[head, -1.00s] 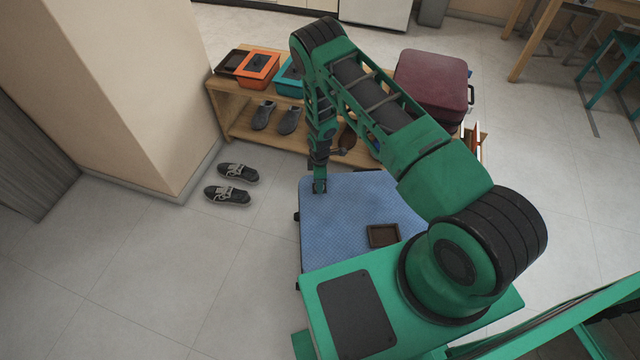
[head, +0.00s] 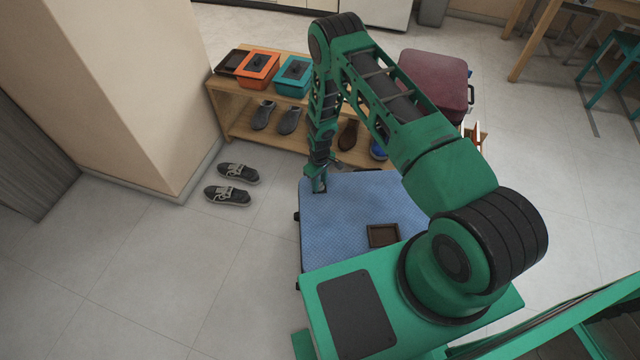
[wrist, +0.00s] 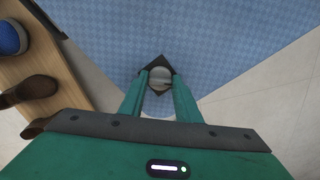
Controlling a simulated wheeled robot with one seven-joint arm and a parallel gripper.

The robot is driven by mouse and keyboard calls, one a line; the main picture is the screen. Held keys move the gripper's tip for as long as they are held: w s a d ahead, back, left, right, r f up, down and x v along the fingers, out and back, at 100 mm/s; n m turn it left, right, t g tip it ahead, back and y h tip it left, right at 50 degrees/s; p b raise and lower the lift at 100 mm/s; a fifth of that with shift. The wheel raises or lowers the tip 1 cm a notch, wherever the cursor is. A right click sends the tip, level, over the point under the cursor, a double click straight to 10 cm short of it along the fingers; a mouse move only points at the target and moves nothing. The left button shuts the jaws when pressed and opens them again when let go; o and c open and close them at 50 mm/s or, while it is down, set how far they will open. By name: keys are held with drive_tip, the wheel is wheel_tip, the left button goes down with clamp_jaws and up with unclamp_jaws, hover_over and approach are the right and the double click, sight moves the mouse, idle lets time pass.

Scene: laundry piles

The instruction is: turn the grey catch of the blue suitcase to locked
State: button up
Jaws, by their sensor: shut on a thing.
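The blue suitcase (head: 350,210) lies flat on the floor in front of my base, its patterned top facing up. It fills the top of the wrist view (wrist: 215,35). The grey catch (wrist: 161,75) is a round knob on a dark, diamond-like plate near the suitcase's edge. My gripper (wrist: 160,80) is shut on the catch, one green finger on each side of it. In the head view my gripper (head: 319,187) is at the suitcase's far left corner and hides the catch. I cannot tell the catch's setting.
A wooden shelf (head: 232,125) with shoes and orange and teal boxes stands just behind the suitcase. A maroon case (head: 432,80) is on its right end. A brown tray (head: 383,236) lies on the suitcase. Dark shoes (head: 228,195) are on the open floor at left.

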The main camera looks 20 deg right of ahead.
drive_tip(key=m, duration=0.4)
drive_tip(key=shift+s+m, duration=0.1)
drive_tip(key=shift+m, duration=2.4)
drive_tip(key=o, duration=1)
drive_tip(key=shift+r, duration=0.45)
wheel_tip(320, 180, up, 10)
drive_tip(key=shift+f, duration=0.1)
